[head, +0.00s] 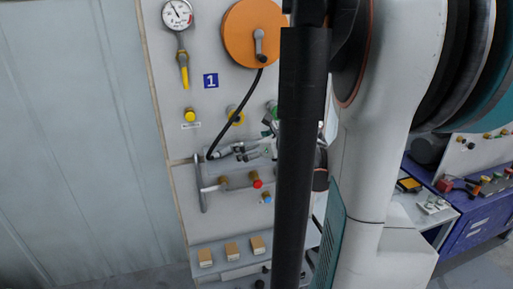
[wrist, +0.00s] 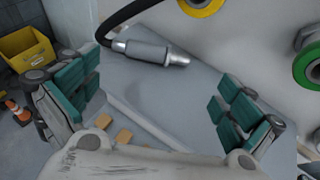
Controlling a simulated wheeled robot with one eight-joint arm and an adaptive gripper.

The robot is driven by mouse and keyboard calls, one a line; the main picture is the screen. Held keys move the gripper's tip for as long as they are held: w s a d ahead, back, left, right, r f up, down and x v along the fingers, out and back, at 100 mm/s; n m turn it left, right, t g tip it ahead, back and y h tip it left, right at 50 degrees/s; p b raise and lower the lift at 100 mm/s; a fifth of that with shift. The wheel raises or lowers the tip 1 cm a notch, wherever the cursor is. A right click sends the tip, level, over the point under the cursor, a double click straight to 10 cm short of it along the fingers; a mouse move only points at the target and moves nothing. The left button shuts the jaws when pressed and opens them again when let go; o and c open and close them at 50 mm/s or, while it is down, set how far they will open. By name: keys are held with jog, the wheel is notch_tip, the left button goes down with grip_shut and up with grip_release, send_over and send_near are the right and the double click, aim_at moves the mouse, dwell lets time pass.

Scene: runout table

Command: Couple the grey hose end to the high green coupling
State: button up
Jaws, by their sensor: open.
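The grey hose end (wrist: 148,50) shows in the wrist view, at the end of a black hose, with its metal tip pointing right. In the head view the hose end (head: 222,153) is beside my gripper (head: 243,151), in front of the panel. The green-ringed coupling (wrist: 307,66) is at the right edge of the wrist view, partly cut off. In the head view my arm hides much of that area.
A yellow-ringed coupling (wrist: 201,6) is at the top. The black hose (head: 244,108) drops from an orange reel (head: 238,33). A grey bar handle (head: 202,188), a red knob (head: 257,183) and a blue knob (head: 266,197) are below. Wooden blocks (head: 231,249) sit on the ledge. Left is a bare wall.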

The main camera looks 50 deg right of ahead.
aim_at(228, 150)
jog(key=b+x, duration=0.2)
jog(key=x, duration=0.8)
jog(key=shift+w, duration=0.15)
jog(key=shift+a, duration=0.1)
jog(key=c, duration=1.7)
